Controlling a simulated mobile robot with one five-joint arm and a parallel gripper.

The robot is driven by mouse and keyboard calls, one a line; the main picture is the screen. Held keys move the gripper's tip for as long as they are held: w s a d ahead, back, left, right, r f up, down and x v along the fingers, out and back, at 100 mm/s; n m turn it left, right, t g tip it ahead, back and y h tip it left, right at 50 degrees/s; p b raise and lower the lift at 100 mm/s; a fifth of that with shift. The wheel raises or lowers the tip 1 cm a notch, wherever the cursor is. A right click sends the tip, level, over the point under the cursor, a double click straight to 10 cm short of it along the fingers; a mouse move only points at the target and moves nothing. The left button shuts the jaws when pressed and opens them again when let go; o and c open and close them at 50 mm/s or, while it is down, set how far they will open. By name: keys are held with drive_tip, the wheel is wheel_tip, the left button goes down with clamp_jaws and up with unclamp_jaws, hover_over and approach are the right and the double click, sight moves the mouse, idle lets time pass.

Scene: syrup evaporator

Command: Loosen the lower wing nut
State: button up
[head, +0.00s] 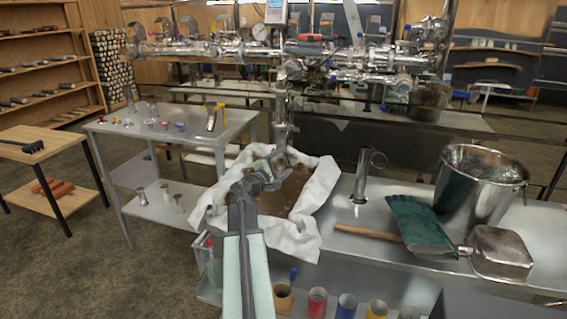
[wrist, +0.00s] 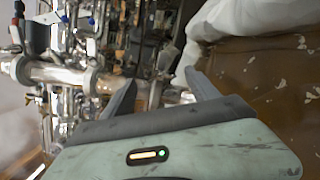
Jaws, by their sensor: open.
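A vertical steel pipe (head: 282,108) hangs from the shiny pipework, with clamp-like fittings along it. Its lower end comes down by my gripper (head: 268,168). I cannot make out the lower wing nut for certain in either view. In the wrist view my gripper (wrist: 162,88) is open, its two dark fingers spread apart. A shiny pipe (wrist: 60,75) with a clamp-like ring (wrist: 98,80) lies left of the fingers and runs behind them. Small metal parts show between the fingers, too blurred to name. I see nothing held.
A crumpled white cloth (head: 312,205) surrounds a brown patch beneath the gripper. On the steel bench (head: 350,238) are a green glove (head: 415,222), a bucket (head: 480,190), a wooden-handled scoop (head: 500,252) and a metal cylinder (head: 362,175). A steel cart (head: 185,150) stands left.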

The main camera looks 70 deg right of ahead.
drive_tip(key=shift+d, duration=0.45)
drive_tip(key=c, duration=1.4)
drive_tip(key=n, duration=0.3)
drive_tip(key=shift+a, duration=0.1)
drive_tip(key=o, duration=1.4)
